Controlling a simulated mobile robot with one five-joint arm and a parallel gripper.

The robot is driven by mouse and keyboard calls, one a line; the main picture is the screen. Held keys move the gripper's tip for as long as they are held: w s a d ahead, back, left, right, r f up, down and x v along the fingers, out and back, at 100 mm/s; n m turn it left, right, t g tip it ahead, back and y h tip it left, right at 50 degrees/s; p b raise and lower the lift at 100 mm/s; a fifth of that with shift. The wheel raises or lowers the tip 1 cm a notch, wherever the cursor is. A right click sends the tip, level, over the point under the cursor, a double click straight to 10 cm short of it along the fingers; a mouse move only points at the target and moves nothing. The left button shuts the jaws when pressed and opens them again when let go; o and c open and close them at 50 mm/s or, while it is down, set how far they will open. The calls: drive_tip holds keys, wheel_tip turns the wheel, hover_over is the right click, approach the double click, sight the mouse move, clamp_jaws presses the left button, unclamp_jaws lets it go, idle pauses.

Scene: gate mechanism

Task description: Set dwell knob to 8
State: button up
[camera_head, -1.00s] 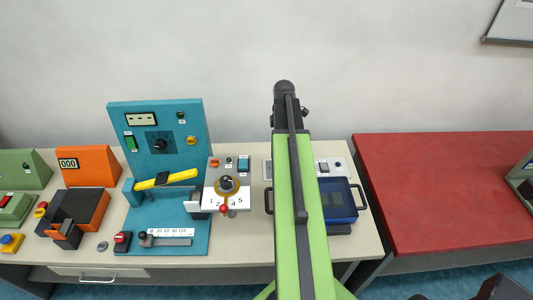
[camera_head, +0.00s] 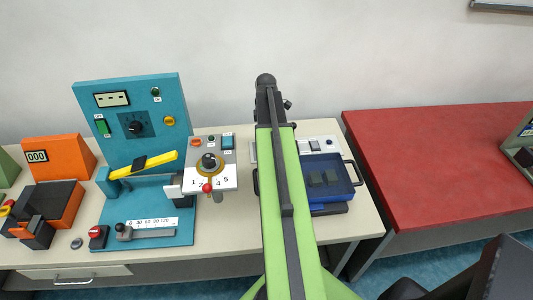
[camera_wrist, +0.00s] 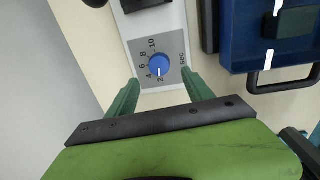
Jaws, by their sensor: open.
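In the wrist view a blue round knob (camera_wrist: 158,64) sits on a grey dial plate (camera_wrist: 178,52) marked 2, 4, 6, 8, 10 and SEC. Its white pointer mark is toward the 2. My gripper (camera_wrist: 160,92) is open, its two green fingers spread to the lower left and lower right of the knob. The fingers appear apart from the knob, with nothing between them. In the head view my arm blocks the middle of the bench, and I cannot make out this knob or my gripper there.
A blue tray (camera_head: 353,182) with handles stands right of my arm; it also shows in the wrist view (camera_wrist: 238,62). A teal machine (camera_head: 182,110) and a numbered selector panel (camera_head: 226,180) stand to the left.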

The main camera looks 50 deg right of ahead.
wheel_tip(320, 180, down, 7)
drive_tip(key=b, duration=0.5)
drive_tip(key=shift+w+d, duration=0.1)
drive_tip(key=shift+w, duration=0.05)
drive_tip(key=shift+r, duration=0.1)
drive_tip(key=shift+c, duration=0.2)
